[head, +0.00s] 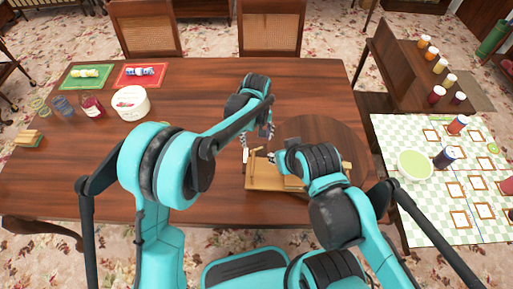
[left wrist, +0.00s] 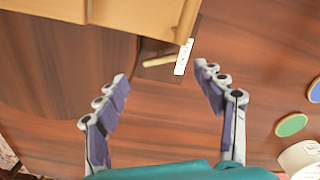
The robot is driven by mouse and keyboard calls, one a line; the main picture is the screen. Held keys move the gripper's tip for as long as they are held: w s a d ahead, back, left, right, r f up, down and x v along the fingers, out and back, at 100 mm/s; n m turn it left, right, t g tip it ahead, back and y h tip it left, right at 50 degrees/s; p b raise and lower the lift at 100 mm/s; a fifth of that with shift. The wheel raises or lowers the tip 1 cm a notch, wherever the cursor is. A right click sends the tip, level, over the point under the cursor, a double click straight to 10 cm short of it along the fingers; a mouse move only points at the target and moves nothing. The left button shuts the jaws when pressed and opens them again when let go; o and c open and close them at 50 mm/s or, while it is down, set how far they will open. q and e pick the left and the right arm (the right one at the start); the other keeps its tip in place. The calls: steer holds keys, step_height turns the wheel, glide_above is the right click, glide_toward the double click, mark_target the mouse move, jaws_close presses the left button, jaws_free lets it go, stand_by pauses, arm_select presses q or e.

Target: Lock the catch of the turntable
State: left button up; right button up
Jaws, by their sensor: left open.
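The turntable (head: 325,127) is a round dark wooden disc on the table. A light wooden board (head: 262,178) lies at its front left; its edge also shows in the left wrist view (left wrist: 45,8). In the left wrist view, a pale wooden peg (left wrist: 158,61), which looks like the catch, lies across a dark block beside a white marked strip (left wrist: 184,57). My left gripper (left wrist: 162,78) is open and empty, its fingertips either side of the peg and short of it. My right gripper (head: 272,155) is beside the board; its jaws are too small and hidden to judge.
A white tub (head: 131,102), jars, and a green mat (head: 86,77) and red mat (head: 140,76) are on the table's left. A checked cloth (head: 405,135) with a bowl (head: 415,165) covers a surface at right. The table's middle left is clear.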

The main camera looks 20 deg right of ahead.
mark_target(257, 149)
arm_select(q)
step_height(257, 149, down, 6)
steer(key=shift+r+b, duration=0.25)
steer(key=shift+b, duration=0.55)
